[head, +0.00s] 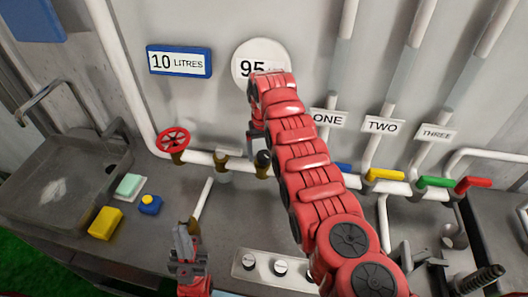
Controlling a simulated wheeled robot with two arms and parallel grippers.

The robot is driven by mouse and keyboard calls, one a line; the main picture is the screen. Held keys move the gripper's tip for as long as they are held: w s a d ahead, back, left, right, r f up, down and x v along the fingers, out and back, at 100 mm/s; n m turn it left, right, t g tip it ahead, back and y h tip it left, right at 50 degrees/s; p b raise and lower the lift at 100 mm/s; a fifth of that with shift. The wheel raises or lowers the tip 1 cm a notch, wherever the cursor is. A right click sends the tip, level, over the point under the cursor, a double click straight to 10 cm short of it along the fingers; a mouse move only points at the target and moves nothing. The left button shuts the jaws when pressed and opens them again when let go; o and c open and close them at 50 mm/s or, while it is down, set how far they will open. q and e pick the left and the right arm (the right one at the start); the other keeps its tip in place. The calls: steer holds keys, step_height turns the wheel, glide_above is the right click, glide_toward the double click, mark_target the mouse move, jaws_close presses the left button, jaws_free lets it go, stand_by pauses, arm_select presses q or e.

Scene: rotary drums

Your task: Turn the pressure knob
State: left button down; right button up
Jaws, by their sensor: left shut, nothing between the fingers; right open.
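A dark knob (263,158) stands on the white pipe below the round gauge (243,55) reading 95. I cannot tell which is the pressure knob. My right gripper (258,138) points down just above the dark pipe knob, open, with its fingers largely hidden by my red arm. My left gripper (184,238) is shut and empty, low left of the panel.
A red valve wheel (173,140) sits on the pipe at left. Blue, yellow (385,174), green (436,182) and red (473,184) handles line the pipe at right. A sink (70,185), yellow sponge (105,223) and blue item (150,205) are at left.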

mark_target(264, 154)
steer(key=shift+r+b, duration=0.4)
steer(key=shift+r, duration=0.1)
step_height(264, 154, up, 5)
steer(key=shift+r+b, duration=0.15)
steer(key=shift+b, duration=0.75)
step_height(264, 154, up, 11)
steer(key=p, duration=1)
steer(key=shift+p, duration=0.35)
